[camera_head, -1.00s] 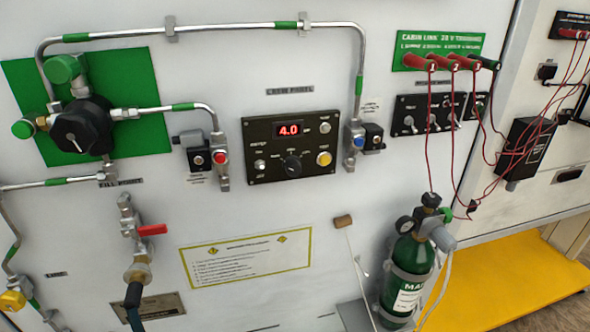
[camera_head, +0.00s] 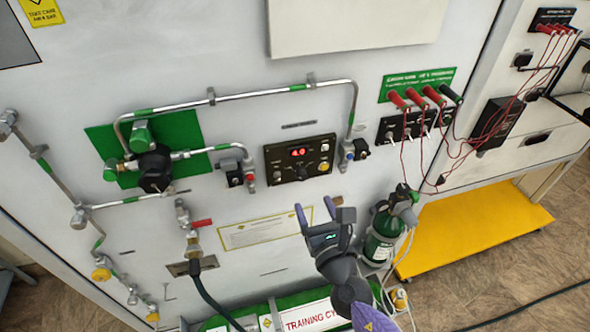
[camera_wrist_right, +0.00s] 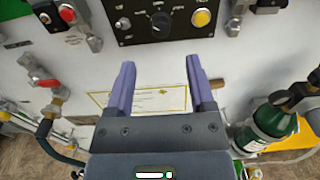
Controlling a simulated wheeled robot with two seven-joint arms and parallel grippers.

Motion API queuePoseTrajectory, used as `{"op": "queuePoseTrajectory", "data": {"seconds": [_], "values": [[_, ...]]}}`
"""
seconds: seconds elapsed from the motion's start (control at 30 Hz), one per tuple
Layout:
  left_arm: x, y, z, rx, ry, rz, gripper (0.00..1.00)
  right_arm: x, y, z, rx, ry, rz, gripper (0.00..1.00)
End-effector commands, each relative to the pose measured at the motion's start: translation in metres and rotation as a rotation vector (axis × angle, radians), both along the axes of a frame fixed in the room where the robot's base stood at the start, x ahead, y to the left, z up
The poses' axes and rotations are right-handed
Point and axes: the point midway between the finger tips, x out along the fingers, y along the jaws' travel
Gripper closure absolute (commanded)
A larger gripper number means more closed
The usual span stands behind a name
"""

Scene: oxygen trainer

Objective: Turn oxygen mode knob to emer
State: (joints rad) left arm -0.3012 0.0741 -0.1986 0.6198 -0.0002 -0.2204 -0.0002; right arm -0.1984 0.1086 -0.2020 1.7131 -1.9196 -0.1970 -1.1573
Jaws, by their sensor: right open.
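The black crew panel (camera_head: 273,163) is on the white wall, with a red lit display (camera_head: 298,152) reading 4.0. Its black round mode knob (camera_head: 301,172) sits below the display and shows larger in the right wrist view (camera_wrist_right: 161,21). The knob's setting is too small to read. My right gripper (camera_head: 314,206) is open and empty, below and in front of the panel. In the right wrist view its two purple fingers (camera_wrist_right: 160,64) point up toward the panel, with the knob beyond the gap. My left gripper is not in view.
A small valve with a red button (camera_head: 249,174) is left of the panel; one with a blue button (camera_head: 347,155) is right. A red-handled valve (camera_head: 200,223) is lower left. A green oxygen bottle (camera_head: 381,238) stands right of my right gripper. Red cables hang at right.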

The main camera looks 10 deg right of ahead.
Motion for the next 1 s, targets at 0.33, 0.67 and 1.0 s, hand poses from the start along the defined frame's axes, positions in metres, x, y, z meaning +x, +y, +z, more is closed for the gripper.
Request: {"op": "queuePoseTrajectory", "data": {"seconds": [0.33,0.67,1.0], "values": [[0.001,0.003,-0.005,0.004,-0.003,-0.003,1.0,0.068,0.002,-0.002,0.004,0.001,-0.001,0.31],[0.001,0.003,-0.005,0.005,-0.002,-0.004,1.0,0.073,0.002,-0.001,0.006,0.003,0.0,0.31],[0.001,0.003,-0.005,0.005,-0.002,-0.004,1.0,0.073,0.002,-0.001,0.006,0.003,-0.001,1.0]]}}
